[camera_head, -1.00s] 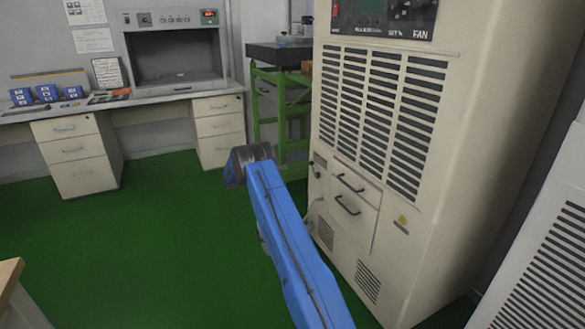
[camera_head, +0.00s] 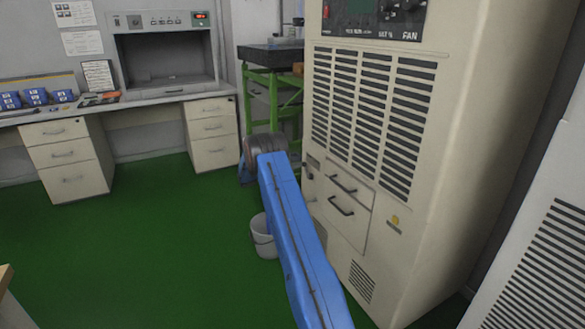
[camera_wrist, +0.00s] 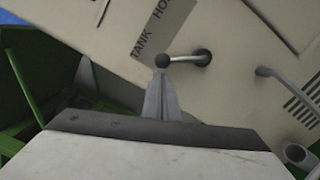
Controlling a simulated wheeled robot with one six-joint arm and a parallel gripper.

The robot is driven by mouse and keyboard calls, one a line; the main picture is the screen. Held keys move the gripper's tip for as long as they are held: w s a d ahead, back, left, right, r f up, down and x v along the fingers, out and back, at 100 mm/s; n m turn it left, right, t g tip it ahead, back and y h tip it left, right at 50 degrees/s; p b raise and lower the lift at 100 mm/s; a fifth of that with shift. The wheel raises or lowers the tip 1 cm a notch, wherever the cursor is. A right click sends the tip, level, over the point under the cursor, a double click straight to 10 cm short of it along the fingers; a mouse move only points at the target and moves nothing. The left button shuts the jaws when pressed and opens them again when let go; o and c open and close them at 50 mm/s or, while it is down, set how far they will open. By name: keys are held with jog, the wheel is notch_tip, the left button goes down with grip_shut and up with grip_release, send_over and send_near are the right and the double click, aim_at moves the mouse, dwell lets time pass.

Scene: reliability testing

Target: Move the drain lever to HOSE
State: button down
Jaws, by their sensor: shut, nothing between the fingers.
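The drain lever (camera_wrist: 185,59) shows in the wrist view as a short metal rod with a black ball knob (camera_wrist: 162,61) and a dark round pivot on the cream cabinet. It points left in that view, its knob by the word TANK on the grey label plate (camera_wrist: 165,30). In the head view my blue arm hides the gripper.
The cream cabinet (camera_head: 440,150) stands at right with drawer-like handles and vents. A white bucket (camera_head: 263,238) stands on the green floor beside my arm. A metal spout-like tube (camera_wrist: 294,152) is at lower right in the wrist view. A green-framed stand (camera_head: 285,100) is behind.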

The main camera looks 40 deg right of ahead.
jog(key=shift+s+r+m, duration=0.25)
jog(key=shift+m, duration=0.15)
dwell(0.5)
jog(key=s+r+m, duration=0.1)
jog(key=m, duration=0.1)
jog(key=s+m, duration=0.1)
jog(key=m, duration=0.1)
jog(key=s+a+r+m, duration=0.1)
jog(key=m, duration=0.1)
jog(key=shift+s+r+m, duration=0.25)
jog(key=shift+r+m, duration=0.05)
jog(key=s+m, duration=0.2)
jog(key=m, duration=0.1)
jog(key=s+m, duration=0.1)
jog(key=shift+a+r+m, duration=0.2)
jog(key=shift+a+m, duration=0.15)
jog(key=shift+m, duration=0.05)
jog(key=shift+s+a+f+m, duration=0.1)
jog(key=shift+s+m, duration=0.3)
jog(key=shift+s, duration=0.2)
jog(key=shift+s+a+f, duration=0.1)
jog(key=shift+s+f, duration=0.05)
